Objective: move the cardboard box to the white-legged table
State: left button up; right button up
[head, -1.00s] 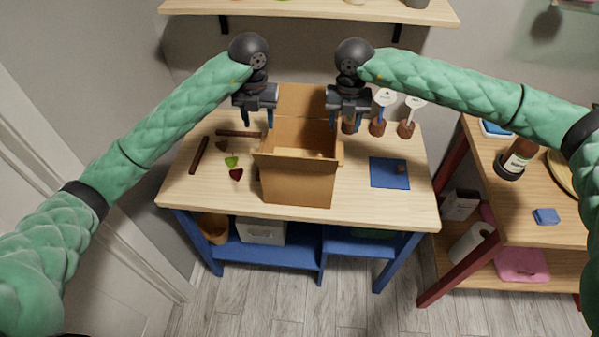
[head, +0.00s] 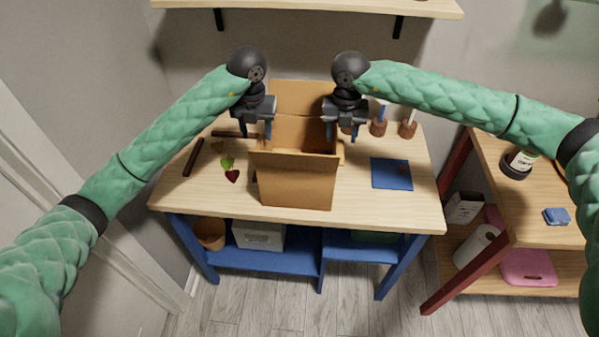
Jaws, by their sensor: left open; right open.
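The open cardboard box (head: 297,182) stands upright on the wooden top of the blue-legged table (head: 400,208), with its flaps up or splayed. My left gripper (head: 255,131) is open at the box's left rear side. My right gripper (head: 343,132) is open at the box's right rear side. Both point downward near the rim, and I cannot tell whether their fingers touch the walls. The inside of the box is mostly hidden. No white-legged table is in view.
Plant labels in brown pots (head: 379,127) stand behind right, near a blue mat (head: 391,174). Dark bars (head: 194,157) and small heart-shaped pieces (head: 232,176) lie left. A red-legged table (head: 545,205) stands right; a shelf (head: 310,8) hangs above.

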aim_at(340, 149)
pick_arm(q)
jog(key=shift+f, duration=3.65)
pick_arm(e)
jog(key=shift+f, duration=3.65)
pick_arm(q)
grip_shut()
pick_arm(e)
grip_shut()
